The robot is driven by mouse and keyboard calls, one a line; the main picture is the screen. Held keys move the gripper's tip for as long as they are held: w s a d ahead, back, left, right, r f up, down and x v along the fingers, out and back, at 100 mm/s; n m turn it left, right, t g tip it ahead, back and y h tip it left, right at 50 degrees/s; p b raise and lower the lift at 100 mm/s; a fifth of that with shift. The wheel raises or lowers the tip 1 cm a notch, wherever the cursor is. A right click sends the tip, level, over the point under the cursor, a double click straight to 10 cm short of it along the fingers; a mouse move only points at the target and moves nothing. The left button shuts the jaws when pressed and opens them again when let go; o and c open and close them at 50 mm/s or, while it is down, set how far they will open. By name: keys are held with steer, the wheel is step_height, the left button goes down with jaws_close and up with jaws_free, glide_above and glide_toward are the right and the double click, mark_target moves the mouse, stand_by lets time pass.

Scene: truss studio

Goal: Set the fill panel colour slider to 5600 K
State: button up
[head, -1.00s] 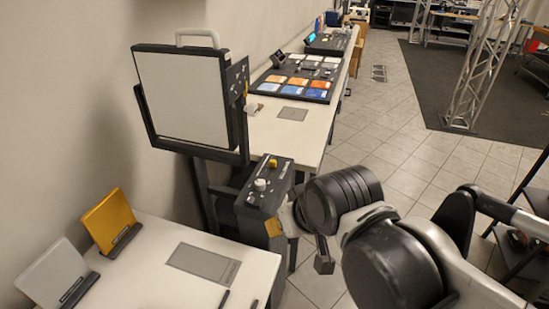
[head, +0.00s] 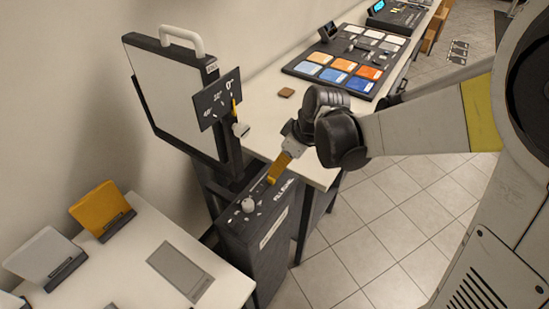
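The fill panel's dark control box (head: 258,240) stands at the centre, with "FILL PANEL" lettering and a white knob (head: 248,205) on top. My gripper (head: 276,172) reaches in from the right, low over the far end of the box top. Yellow-orange shows at its tip; I cannot tell whether this is part of the gripper or the slider's cap. The slider and its scale are not clear here, so I cannot read a setting. Whether the fingers are open or shut, or touch the box, is also unclear. The white lamp panel (head: 172,95) stands behind in its dark frame.
A tilt scale (head: 218,98) and a pale knob (head: 240,130) are on the lamp's side, close left of my gripper. The white bench (head: 262,125) behind carries a board of coloured tiles (head: 345,66). A table (head: 130,262) with yellow and white cards is at lower left.

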mark_target(272, 177)
steer(key=b+x, duration=0.2)
steer(key=x, duration=0.6)
steer(key=shift+w+a+f, duration=0.1)
steer(key=shift+a+f, duration=0.05)
steer(key=shift+f, duration=0.05)
steer(key=shift+c, duration=0.4)
jaws_close()
